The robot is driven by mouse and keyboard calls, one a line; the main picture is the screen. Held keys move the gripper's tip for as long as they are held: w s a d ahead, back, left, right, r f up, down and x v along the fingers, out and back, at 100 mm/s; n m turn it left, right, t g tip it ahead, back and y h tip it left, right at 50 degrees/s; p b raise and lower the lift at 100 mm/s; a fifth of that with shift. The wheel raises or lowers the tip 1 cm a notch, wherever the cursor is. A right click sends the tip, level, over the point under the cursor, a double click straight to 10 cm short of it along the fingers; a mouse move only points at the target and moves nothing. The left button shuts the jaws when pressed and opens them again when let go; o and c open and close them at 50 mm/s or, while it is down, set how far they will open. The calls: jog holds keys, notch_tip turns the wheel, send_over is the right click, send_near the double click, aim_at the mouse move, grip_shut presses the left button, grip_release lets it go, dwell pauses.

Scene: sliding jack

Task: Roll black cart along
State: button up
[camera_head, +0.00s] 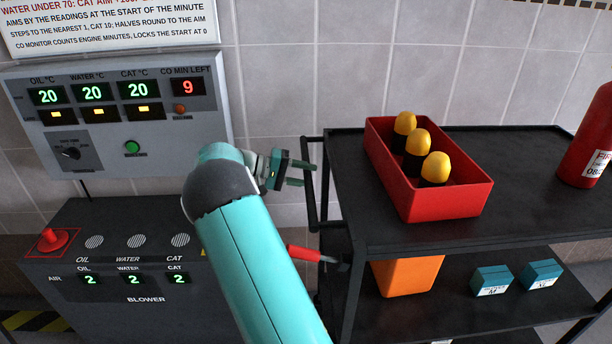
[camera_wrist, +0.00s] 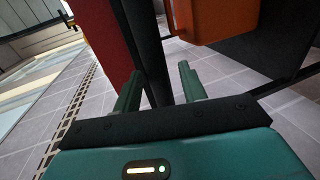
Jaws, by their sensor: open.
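The black cart (camera_head: 525,180) has two shelves and stands at the right in the head view. Its black handle (camera_head: 311,208) sticks out from its left end. My gripper (camera_head: 302,173) is open, with its two fingers pointing right at the handle. In the wrist view my gripper (camera_wrist: 160,72) shows both fingers apart, with a dark upright bar of the cart (camera_wrist: 146,40) in the gap between them or just beyond. I cannot tell whether the fingers touch it.
A red tray (camera_head: 448,207) with three yellow-capped items and a red extinguisher (camera_head: 590,145) stand on the cart's top. An orange bin (camera_head: 405,278) and teal boxes (camera_head: 491,281) are on the lower shelf. A blower unit (camera_head: 130,260) and panel (camera_head: 115,110) are at left.

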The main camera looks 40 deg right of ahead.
jog(key=v, duration=1.3)
jog(key=shift+r, duration=0.1)
